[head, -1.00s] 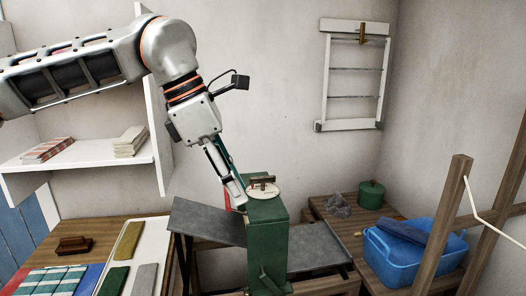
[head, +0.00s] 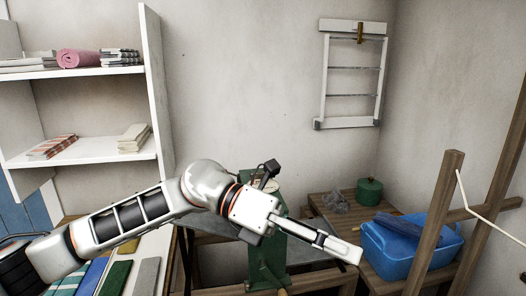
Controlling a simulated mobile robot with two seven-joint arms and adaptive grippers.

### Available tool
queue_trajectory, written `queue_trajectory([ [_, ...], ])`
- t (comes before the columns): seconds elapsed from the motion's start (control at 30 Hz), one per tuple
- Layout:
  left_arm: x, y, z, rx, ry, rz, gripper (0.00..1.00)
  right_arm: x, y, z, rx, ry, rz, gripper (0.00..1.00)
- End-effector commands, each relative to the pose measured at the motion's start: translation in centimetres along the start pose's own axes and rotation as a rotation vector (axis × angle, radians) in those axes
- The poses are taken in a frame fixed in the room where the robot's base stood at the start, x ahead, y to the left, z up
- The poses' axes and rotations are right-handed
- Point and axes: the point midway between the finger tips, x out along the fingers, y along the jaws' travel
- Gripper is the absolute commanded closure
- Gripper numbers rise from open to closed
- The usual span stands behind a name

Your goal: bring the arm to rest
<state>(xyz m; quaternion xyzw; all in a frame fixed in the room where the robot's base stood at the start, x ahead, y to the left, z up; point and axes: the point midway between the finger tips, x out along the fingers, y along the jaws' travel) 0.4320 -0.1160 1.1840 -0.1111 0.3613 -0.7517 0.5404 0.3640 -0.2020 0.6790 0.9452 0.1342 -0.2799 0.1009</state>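My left arm comes in from the lower left and lies low across the picture. Its gripper (head: 341,249) points right and slightly down, in front of the green cast device (head: 270,262). The fingers show from the side, and I cannot tell whether they are apart or together. I see nothing held in them. The arm and gripper hide much of the green device and part of the grey surface beside it. My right gripper is not in view.
A blue tub (head: 412,258) stands on a wooden table at right, behind a wooden post (head: 435,222). A green lidded pot (head: 369,191) stands at the back. White shelves (head: 85,155) with folded cloths are at left. The middle wall is clear.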

Motion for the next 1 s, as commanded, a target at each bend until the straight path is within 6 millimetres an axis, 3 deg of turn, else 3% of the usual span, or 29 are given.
queue_trajectory([
  [0.13,0.9,-0.3,0.9,-0.16,-0.22,-0.152,0.75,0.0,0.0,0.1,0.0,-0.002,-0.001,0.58],
  [0.27,0.1,0.5,1.8,-0.313,-0.415,-0.258,0.75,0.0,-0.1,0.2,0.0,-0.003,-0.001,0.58],
  [0.43,-2.5,3.3,2.0,-0.538,-0.676,-0.37,0.75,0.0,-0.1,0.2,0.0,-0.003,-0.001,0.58],
  [0.57,-5.2,6.7,0.8,-0.727,-0.877,-0.436,0.75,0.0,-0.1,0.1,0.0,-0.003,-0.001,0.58],
  [0.77,-9.6,13.4,-4.4,-1.039,-1.186,-0.499,0.75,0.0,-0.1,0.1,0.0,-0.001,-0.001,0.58],
  [0.87,-11.6,16.9,-8.7,-1.203,-1.339,-0.515,0.75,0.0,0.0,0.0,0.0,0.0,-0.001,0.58],
  [1.0,-13.7,21.3,-16.7,-1.436,-1.55,-0.514,0.75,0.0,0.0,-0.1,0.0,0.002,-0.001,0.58],
])
